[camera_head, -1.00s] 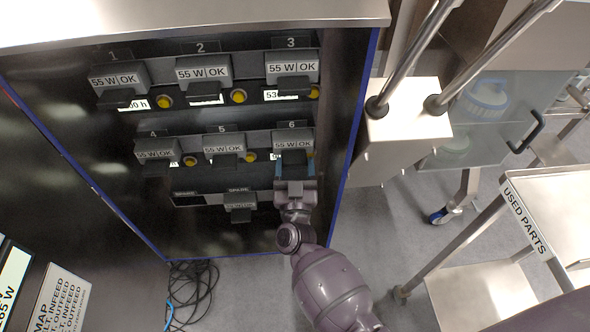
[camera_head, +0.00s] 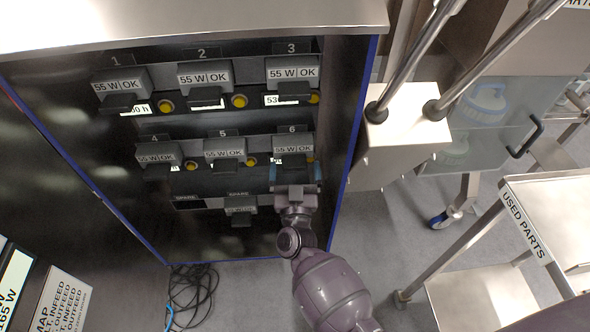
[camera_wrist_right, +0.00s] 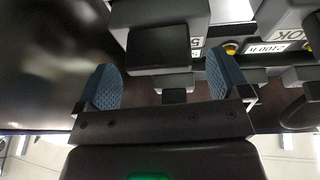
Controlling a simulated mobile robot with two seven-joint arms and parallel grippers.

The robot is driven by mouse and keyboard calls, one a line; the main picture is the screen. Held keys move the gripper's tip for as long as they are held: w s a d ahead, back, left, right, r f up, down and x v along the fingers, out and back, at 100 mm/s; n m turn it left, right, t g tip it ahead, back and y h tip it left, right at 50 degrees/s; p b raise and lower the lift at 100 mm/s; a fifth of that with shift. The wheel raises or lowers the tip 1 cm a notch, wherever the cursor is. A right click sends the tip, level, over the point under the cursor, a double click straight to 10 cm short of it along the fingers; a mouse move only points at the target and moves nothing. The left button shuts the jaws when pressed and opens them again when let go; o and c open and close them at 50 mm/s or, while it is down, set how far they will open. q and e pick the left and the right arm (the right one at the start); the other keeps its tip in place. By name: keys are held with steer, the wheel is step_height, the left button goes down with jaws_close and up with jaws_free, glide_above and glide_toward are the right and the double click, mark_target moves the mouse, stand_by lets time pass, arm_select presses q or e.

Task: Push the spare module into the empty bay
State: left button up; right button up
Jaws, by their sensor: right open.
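Module 6 (camera_head: 293,149) sits in the lower right numbered bay of the rack, its label reading 55 W OK. My right gripper (camera_head: 296,174) is open just in front of and below it, its blue fingers apart with nothing held between them. In the right wrist view the open gripper (camera_wrist_right: 165,90) faces a grey module with a dark handle (camera_wrist_right: 165,47), clear of the fingertips. A module (camera_head: 240,205) sits in the bottom row under a SPARE label. The spare slot (camera_head: 188,203) left of it looks dark and empty. My left gripper is not in view.
Modules 1 (camera_head: 120,82), 2 (camera_head: 205,76) and 3 (camera_head: 292,72) fill the top row; 4 (camera_head: 158,153) and 5 (camera_head: 225,150) are beside 6. Yellow buttons sit between bays. The used parts cart (camera_head: 525,220) stands right; cables (camera_head: 192,292) lie on the floor.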

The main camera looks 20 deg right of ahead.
steer(key=v, duration=0.7)
steer(key=shift+s+p, duration=0.25)
steer(key=shift+p, duration=0.05)
steer(key=shift+f, duration=0.1)
stand_by(0.5)
